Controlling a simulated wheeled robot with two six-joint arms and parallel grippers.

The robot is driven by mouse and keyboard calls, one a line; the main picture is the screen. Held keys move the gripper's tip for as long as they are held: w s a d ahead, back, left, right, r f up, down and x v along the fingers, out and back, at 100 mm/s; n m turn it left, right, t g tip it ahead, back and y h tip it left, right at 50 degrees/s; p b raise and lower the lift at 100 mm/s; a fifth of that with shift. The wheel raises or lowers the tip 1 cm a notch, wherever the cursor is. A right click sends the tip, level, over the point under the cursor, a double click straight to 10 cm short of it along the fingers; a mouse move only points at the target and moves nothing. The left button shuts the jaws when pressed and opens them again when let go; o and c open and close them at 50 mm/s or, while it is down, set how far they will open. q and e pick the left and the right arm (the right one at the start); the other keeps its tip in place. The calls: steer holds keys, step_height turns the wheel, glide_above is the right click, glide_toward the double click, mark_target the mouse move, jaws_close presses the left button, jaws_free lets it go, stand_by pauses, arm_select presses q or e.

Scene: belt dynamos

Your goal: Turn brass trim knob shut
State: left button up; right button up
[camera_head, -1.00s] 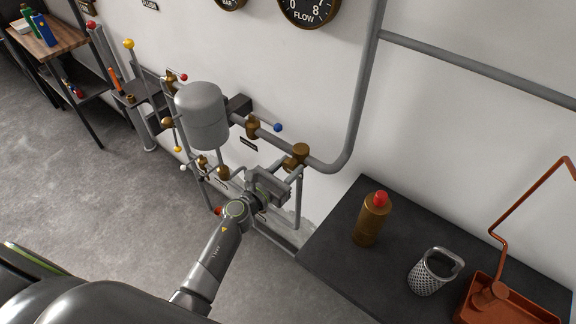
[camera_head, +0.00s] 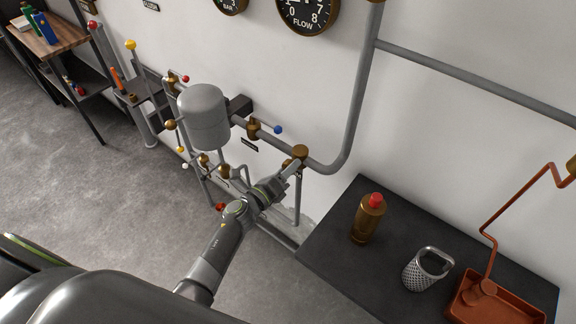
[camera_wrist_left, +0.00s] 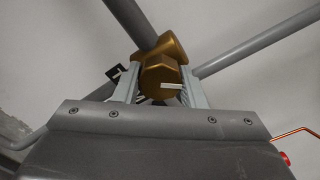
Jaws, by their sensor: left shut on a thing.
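The brass trim knob (camera_head: 300,151) sits on the grey pipework near the bend beside the wall. In the left wrist view its faceted brass face (camera_wrist_left: 158,74) with a pale pointer mark lies between the two grey fingers. My left gripper (camera_head: 293,166) reaches up to it from the lower left and is shut on it. The pale mark points to the right in the wrist view. The knob's far side is hidden. My right gripper is in neither view.
A grey tank (camera_head: 203,117) and small ball-ended levers stand left of the knob. Open floor (camera_head: 90,190) lies left.

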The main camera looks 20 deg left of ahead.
arm_select(q)
steer(key=n+p, duration=0.1)
steer(key=n, duration=0.2)
steer(key=shift+r+n, duration=0.15)
steer(key=shift+n, duration=0.25)
steer(key=shift+n+p, duration=0.9)
steer(key=shift+n, duration=0.9)
steer(key=o, duration=1)
steer(key=b+v, duration=0.2)
steer(key=v, duration=1.5)
steer(key=shift+s, duration=0.2)
